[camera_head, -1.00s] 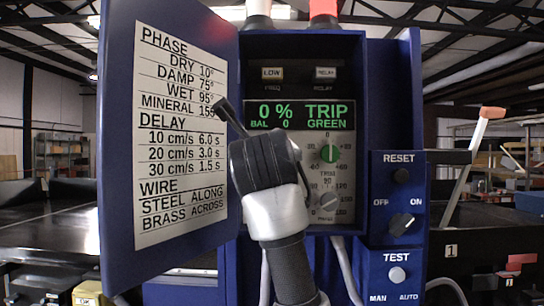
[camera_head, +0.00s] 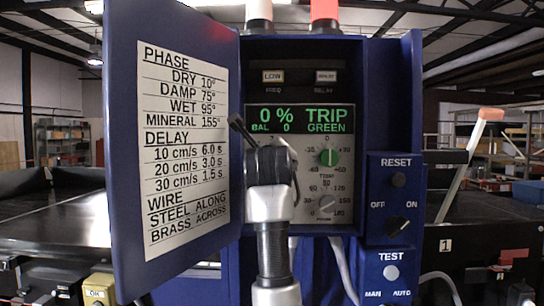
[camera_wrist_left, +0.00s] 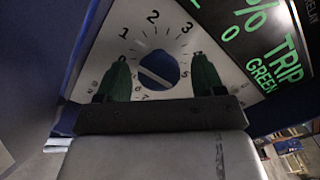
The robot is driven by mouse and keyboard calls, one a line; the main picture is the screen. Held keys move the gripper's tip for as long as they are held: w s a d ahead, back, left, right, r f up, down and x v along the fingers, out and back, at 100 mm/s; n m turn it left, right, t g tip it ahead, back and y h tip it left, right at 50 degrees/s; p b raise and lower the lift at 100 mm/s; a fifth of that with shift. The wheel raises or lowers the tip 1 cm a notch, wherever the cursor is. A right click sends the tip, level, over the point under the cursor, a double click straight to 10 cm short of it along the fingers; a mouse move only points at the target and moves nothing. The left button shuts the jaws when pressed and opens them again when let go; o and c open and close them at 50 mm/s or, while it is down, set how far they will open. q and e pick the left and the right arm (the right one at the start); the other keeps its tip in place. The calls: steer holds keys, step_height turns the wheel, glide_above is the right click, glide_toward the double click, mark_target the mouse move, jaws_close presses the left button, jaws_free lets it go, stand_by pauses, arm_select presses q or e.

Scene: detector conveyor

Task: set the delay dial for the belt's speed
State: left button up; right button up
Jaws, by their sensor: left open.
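The blue delay dial (camera_wrist_left: 158,70) sits on a white numbered face in the left wrist view. A white line crosses its knob from upper left to lower right; which end is the pointer I cannot tell. My left gripper (camera_wrist_left: 162,78) is open, with its green-padded fingers on either side of the knob; contact is unclear. In the head view my left gripper (camera_head: 262,140) is in front of the panel's left part and hides the dial. The card on the open door (camera_head: 186,145) lists delay: 10 cm/s 6.0 s, 20 cm/s 3.0 s, 30 cm/s 1.5 s. My right gripper is out of view.
The display (camera_head: 300,118) reads 0 %, TRIP, GREEN, BAL 0. A green knob (camera_head: 330,157) and a grey phase knob (camera_head: 327,205) sit close right of my gripper. The reset button (camera_head: 398,179), black switch (camera_head: 398,226) and test button (camera_head: 391,272) are further right.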

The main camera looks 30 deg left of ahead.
arm_select(q)
steer(key=shift+a, duration=0.1)
steer(key=shift+c, duration=1)
steer(key=shift+w, duration=0.1)
steer(key=c, duration=0.5)
steer(key=shift+c, duration=1)
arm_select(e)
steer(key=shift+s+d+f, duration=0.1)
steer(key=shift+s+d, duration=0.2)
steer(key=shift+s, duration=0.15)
arm_select(q)
steer(key=shift+f, duration=0.1)
steer(key=shift+m+b, duration=4.95)
steer(key=shift+m, duration=3.85)
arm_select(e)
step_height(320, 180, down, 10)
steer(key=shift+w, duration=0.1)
